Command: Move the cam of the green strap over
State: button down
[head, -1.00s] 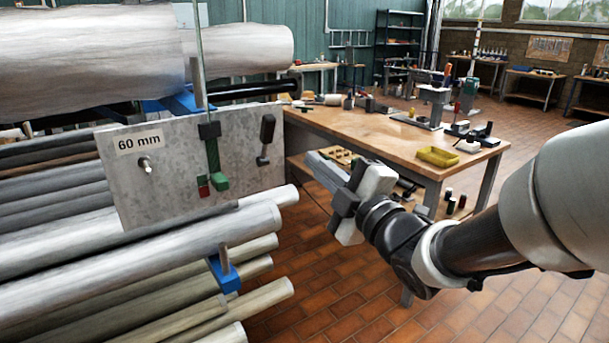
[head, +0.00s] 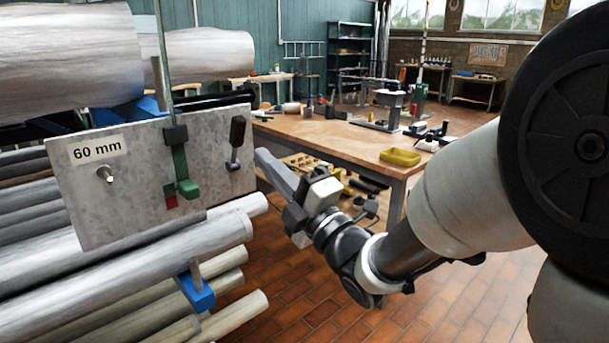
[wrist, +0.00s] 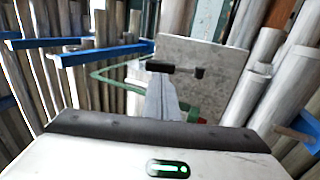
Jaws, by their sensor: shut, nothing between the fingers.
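The green strap (head: 179,157) hangs down the front of a galvanized plate marked "60 mm" (head: 95,205). It passes through a black block and ends in a thick green piece (head: 188,189), which may be its cam, beside a small red tab (head: 170,195). To the right is a black-handled lever (head: 237,132), handle up. My gripper (head: 260,155) is shut and empty, its fingertips close to the plate's right edge; I cannot tell whether they touch. In the wrist view my fingers (wrist: 161,95) point toward the plate (wrist: 205,60) and the black handle (wrist: 174,68), partly hiding the green behind.
A metal stud (head: 105,174) sticks out of the plate's left side. Pipes (head: 150,262) lie below and large cylinders (head: 70,55) above. A wooden workbench (head: 330,135) with a yellow tray (head: 400,157) stands behind my arm. The brick floor (head: 300,285) at front is clear.

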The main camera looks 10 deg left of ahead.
aim_at(242, 129)
jog(key=x, duration=0.5)
jog(key=shift+w+a, duration=0.15)
jog(key=shift+a, duration=0.05)
jog(key=p, duration=0.1)
jog(key=r+p, duration=0.1)
jog(key=r+g+h+p, duration=0.1)
jog(key=shift+w+a+r, duration=0.1)
jog(key=shift+w+a, duration=0.15)
jog(key=shift+a, duration=0.1)
jog(key=shift+w+a+r+h+p, duration=0.25)
jog(key=shift+h+p, duration=0.15)
jog(key=shift+p, duration=0.25)
jog(key=shift+w+a+g+h, duration=0.15)
jog(key=shift+g+h, duration=0.15)
jog(key=shift+g, duration=0.2)
jog(key=shift+w+a+f+b, duration=0.25)
jog(key=shift+a+f+b, duration=0.1)
jog(key=shift+b, duration=0.2)
jog(key=shift+w+r, duration=0.1)
jog(key=shift+r, duration=0.3)
